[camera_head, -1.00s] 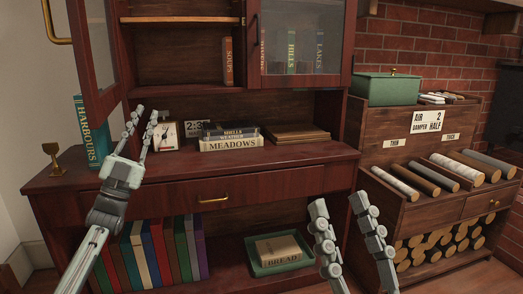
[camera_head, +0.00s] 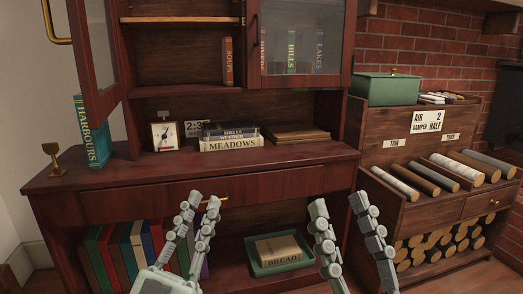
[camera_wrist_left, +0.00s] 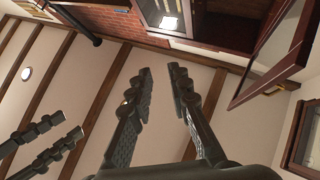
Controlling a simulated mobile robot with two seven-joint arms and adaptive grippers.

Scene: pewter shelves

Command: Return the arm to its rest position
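My left gripper (camera_head: 203,203) is in the lower middle of the head view, in front of the cabinet's lower shelf, pointing up. Its two fingers are apart with nothing between them. In the left wrist view the same fingers (camera_wrist_left: 160,70) are spread and empty against the ceiling and the cabinet. My right gripper (camera_head: 339,203) is just to the right in the head view, also pointing up, its fingers apart and empty. Its fingers seem to show at the left of the left wrist view (camera_wrist_left: 60,133). The rest of both arms is out of view.
The dark red cabinet (camera_head: 105,207) stands ahead with its left glass door (camera_head: 98,50) swung open. A clock (camera_head: 165,133), stacked books (camera_head: 231,144) and a green upright book (camera_head: 92,132) stand on its counter. A green tray (camera_head: 254,268) sits below. A log rack (camera_head: 390,157) stands right.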

